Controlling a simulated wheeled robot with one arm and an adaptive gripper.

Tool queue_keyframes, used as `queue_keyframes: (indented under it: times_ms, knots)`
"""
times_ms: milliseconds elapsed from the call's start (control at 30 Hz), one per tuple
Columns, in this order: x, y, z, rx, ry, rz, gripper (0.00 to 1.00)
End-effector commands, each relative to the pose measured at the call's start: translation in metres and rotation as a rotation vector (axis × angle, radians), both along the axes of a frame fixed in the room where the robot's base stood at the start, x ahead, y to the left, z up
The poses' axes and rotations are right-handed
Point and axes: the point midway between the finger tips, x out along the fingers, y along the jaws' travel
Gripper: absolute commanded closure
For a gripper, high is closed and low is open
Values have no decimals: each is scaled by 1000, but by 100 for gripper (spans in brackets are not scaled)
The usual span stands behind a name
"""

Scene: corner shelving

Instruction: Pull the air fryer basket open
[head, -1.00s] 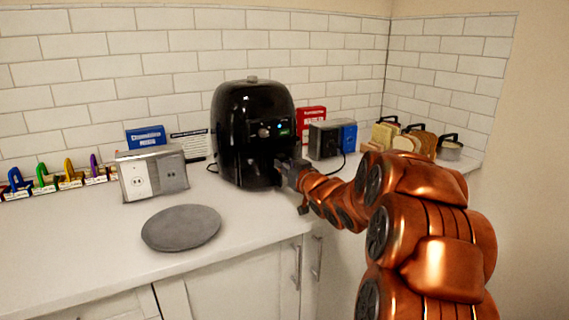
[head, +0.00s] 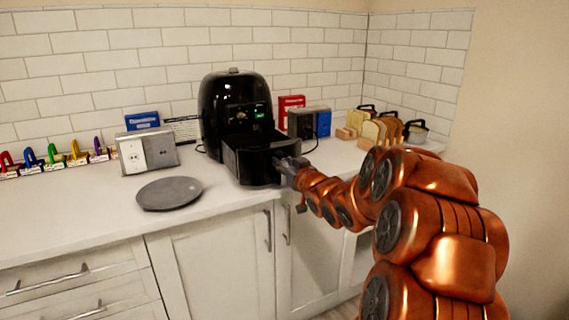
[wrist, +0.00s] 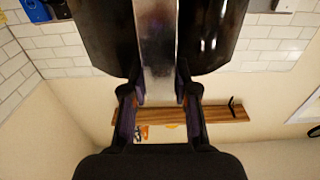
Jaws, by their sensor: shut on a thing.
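The black air fryer (head: 229,100) stands on the counter against the tiled wall. Its basket (head: 256,165) sticks out from the front toward the counter's edge, and its open top shows as a dark hollow. My gripper (head: 286,166) is at the right side of the basket's front. In the wrist view my gripper's two fingers (wrist: 158,94) are shut on the basket's shiny grey handle (wrist: 157,45), one on each side. The dark curved basket front (wrist: 105,35) lies beyond them.
A round grey plate (head: 169,193) lies left of the basket, apart from it. A grey outlet box (head: 148,151) stands behind the plate. Bread slices (head: 375,131) and a small pot (head: 416,132) are at the right corner. The front left counter is clear.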

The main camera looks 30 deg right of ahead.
Motion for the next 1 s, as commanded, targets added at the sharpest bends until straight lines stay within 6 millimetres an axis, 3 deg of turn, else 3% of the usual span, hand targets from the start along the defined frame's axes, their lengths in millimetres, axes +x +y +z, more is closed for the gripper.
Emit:
queue_keyframes:
  times_ms: [367, 400, 600, 1000]
  knots:
    - [0, 0, 1, -2, -3, 1, 100]
    - [0, 0, 1, -2, -3, 1, 68]
    - [0, 0, 1, -1, -2, 1, 47]
    - [-4, 1, 0, 0, -1, 1, 46]
